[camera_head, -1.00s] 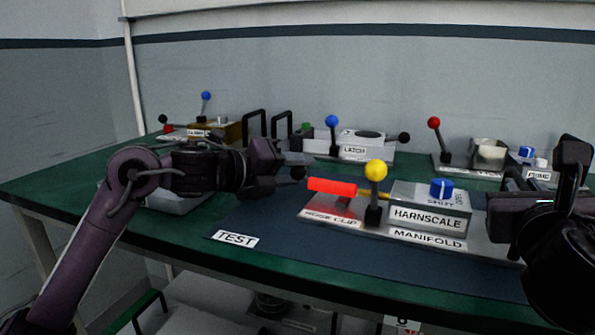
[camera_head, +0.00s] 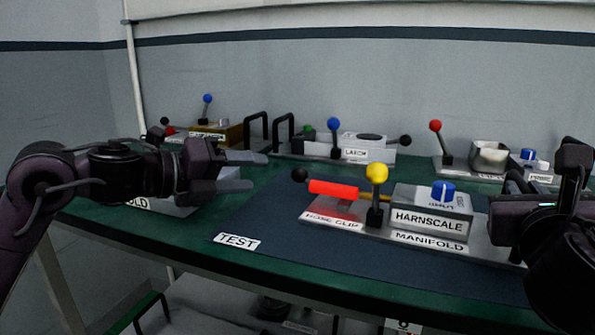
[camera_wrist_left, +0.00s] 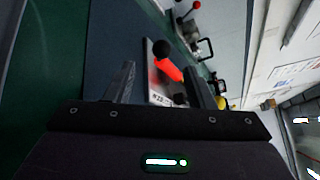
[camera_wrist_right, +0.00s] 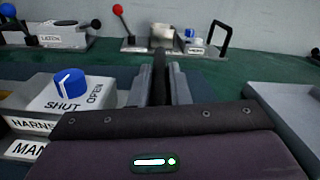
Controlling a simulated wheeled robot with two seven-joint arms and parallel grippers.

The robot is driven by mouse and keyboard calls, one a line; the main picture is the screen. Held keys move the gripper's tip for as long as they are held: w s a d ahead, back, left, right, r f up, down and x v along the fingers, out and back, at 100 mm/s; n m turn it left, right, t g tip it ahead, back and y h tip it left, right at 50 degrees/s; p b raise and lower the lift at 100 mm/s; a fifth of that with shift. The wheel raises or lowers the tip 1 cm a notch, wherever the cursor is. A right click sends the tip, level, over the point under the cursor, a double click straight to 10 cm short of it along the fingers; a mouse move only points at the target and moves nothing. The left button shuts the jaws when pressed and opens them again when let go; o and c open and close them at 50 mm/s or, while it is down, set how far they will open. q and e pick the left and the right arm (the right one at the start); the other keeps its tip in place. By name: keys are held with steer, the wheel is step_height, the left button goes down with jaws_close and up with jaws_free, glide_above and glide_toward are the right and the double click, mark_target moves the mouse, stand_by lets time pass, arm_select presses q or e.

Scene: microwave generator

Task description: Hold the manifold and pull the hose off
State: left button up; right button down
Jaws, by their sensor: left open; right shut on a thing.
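The manifold (camera_head: 428,222) is a grey block marked HARNSCALE on a metal plate, with a blue knob (camera_head: 443,191) on top. A yellow hose piece runs from it, behind a yellow-balled lever (camera_head: 376,174), to a red sleeve (camera_head: 333,189) above the HOSE CLIP label. A black ball (camera_head: 299,175) sits at the sleeve's left end. My left gripper (camera_head: 245,172) is open and empty, left of the ball and apart from it. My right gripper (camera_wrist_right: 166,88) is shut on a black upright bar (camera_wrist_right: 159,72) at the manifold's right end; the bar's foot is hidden.
Behind stand a LATCH fixture (camera_head: 362,146), a red-balled lever (camera_head: 435,126) with a metal cup (camera_head: 490,155), and black loop handles (camera_head: 284,132). A grey block (camera_head: 185,200) lies below my left gripper. The dark mat (camera_head: 300,258) is clear in front, near the table edge.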

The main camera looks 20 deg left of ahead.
steer(key=shift+f, duration=0.2)
stand_by(0.3)
steer(key=c, duration=1.3)
jaws_free()
steer(key=shift+w+d, duration=0.1)
steer(key=shift+w, duration=0.05)
steer(key=shift+r, duration=0.1)
steer(key=shift+s, duration=0.35)
steer(key=s, duration=0.7)
steer(key=shift+a, duration=0.4)
